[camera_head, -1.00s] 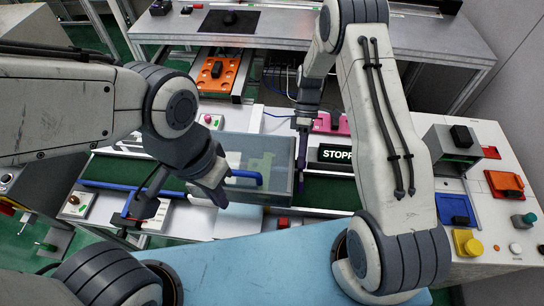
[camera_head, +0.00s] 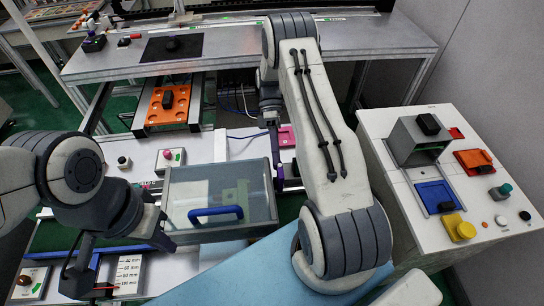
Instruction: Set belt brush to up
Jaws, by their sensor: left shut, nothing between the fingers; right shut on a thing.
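I cannot pick out the belt brush with certainty. My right gripper (camera_head: 278,172) points down behind the right rim of the clear-lidded box (camera_head: 222,198), next to a pink part (camera_head: 287,137). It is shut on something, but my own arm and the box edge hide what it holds. My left gripper (camera_head: 76,284) is shut and empty at the lower left, above the machine's near side by a white scale plate (camera_head: 128,272).
A blue handle (camera_head: 215,212) is on the box front. A control console (camera_head: 400,190) with a grey hood, coloured plates and knobs stands at right. An orange plate (camera_head: 150,112) lies behind the box. A metal table (camera_head: 365,38) spans the back.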

